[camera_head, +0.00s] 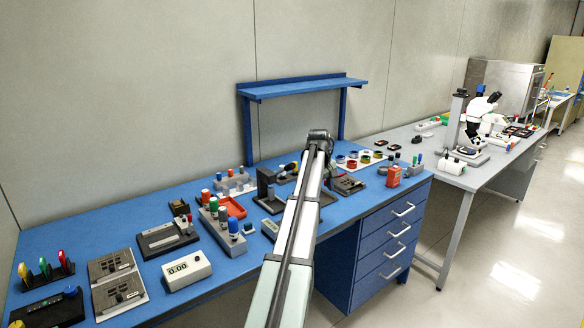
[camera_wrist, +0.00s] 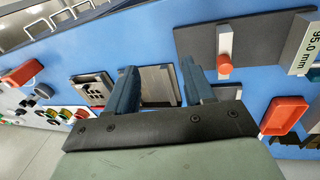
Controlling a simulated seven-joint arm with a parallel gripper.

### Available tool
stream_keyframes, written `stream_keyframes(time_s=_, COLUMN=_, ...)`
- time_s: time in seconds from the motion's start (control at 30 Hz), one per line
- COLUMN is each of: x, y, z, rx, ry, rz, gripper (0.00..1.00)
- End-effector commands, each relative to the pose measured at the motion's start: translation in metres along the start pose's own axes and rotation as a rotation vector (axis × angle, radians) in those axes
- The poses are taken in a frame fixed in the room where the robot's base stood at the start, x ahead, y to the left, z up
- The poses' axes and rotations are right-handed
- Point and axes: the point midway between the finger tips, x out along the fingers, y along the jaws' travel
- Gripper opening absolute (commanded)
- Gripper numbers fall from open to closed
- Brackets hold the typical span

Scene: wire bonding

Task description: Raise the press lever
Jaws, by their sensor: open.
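In the wrist view my gripper (camera_wrist: 158,72) is open, its two dark blue fingers spread wide with nothing held. Beyond the fingers is a dark grey base plate (camera_wrist: 194,42) with a grey bar (camera_wrist: 225,40) ending in an orange knob (camera_wrist: 224,71). This looks like the press lever; its angle is hard to judge from above. In the head view my arm covers most of this area and hides my fingertips; part of a dark plate (camera_head: 327,198) shows right of the arm.
A grey block marked 95.0 mm (camera_wrist: 304,45) stands at the plate's right edge. A red tray (camera_wrist: 284,115) lies at lower right in the wrist view. A grey square plate (camera_wrist: 160,85) shows between the fingers. A blue shelf (camera_head: 300,87) stands at the back.

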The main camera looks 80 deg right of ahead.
Motion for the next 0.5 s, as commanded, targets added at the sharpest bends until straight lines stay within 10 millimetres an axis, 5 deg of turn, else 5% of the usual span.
stream_keyframes(time_s=0.03, x=-0.028, y=0.002, z=-0.028, rx=-0.03, ry=0.0, rz=-0.005, gripper=0.53)
stream_keyframes(time_s=0.2, x=-0.108, y=-0.014, z=-0.083, rx=-0.11, ry=-0.015, rz=-0.03, gripper=0.53)
stream_keyframes(time_s=0.4, x=-0.175, y=-0.032, z=-0.119, rx=-0.173, ry=-0.029, rz=-0.051, gripper=0.53)
stream_keyframes(time_s=0.5, x=-0.19, y=-0.037, z=-0.125, rx=-0.187, ry=-0.033, rz=-0.056, gripper=0.53)
